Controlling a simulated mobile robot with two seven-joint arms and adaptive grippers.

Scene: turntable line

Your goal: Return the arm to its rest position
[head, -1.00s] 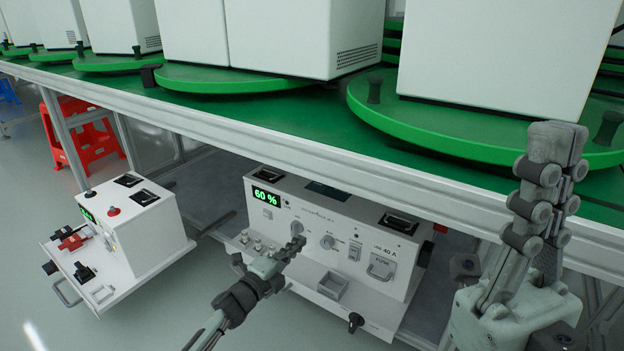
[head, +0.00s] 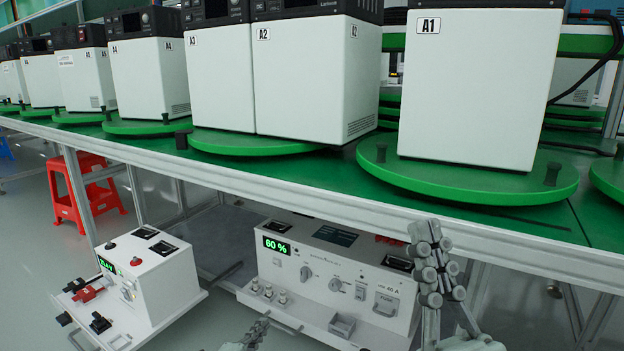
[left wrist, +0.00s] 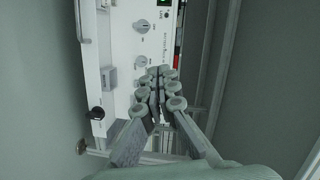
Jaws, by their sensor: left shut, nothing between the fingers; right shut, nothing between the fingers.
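My left gripper (head: 258,328) is at the bottom of the head view, in front of the white control box (head: 335,270) with the green "60 %" display. In the left wrist view its fingers (left wrist: 160,85) are together and empty, and the box's panel with its knobs (left wrist: 141,62) lies beyond them. I cannot tell the exact gap to the panel. My right gripper (head: 428,240) points upward in front of the bench edge, right of the box. Its fingers are together with nothing between them.
A second white box (head: 150,280) stands at the lower left with red and black connectors. Above, white units such as A1 (head: 475,90) stand on green turntables (head: 465,185) along the bench. The bench's metal rail (head: 300,205) runs above the boxes. A red stool (head: 85,190) is at left.

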